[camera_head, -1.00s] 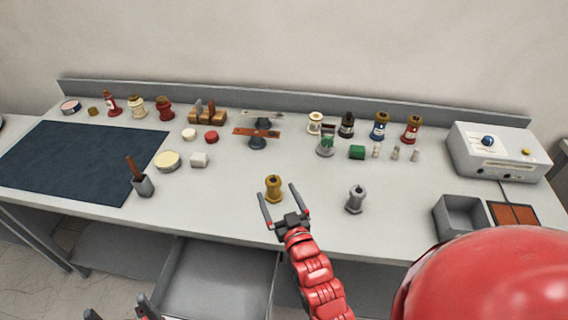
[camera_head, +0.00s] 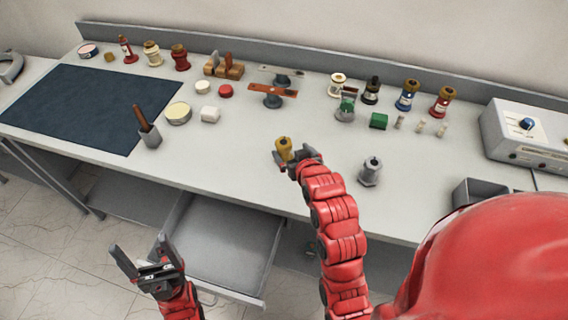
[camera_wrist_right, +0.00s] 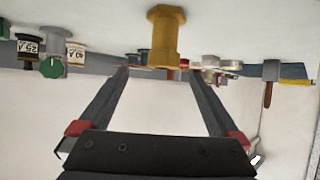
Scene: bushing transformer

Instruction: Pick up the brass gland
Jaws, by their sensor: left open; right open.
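The brass gland (camera_head: 284,146) stands upright on the bench near its front edge, its lower part partly hidden by my right gripper in the head view. In the right wrist view the brass gland (camera_wrist_right: 164,38) appears upside down, just beyond and between the two fingers. My right gripper (camera_head: 295,155) is open around or just in front of the gland; I cannot tell whether a finger touches it. The right gripper's fingers also show in the wrist view (camera_wrist_right: 159,72). My left gripper (camera_head: 142,252) is open and empty, low in front of the bench by the drawer.
A grey metal gland (camera_head: 371,171) stands to the right of the brass one. A grey open bin (camera_head: 478,192) and a white instrument box (camera_head: 530,133) are further right. An open drawer (camera_head: 222,245) juts out below the bench. Several bushings and small parts line the back.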

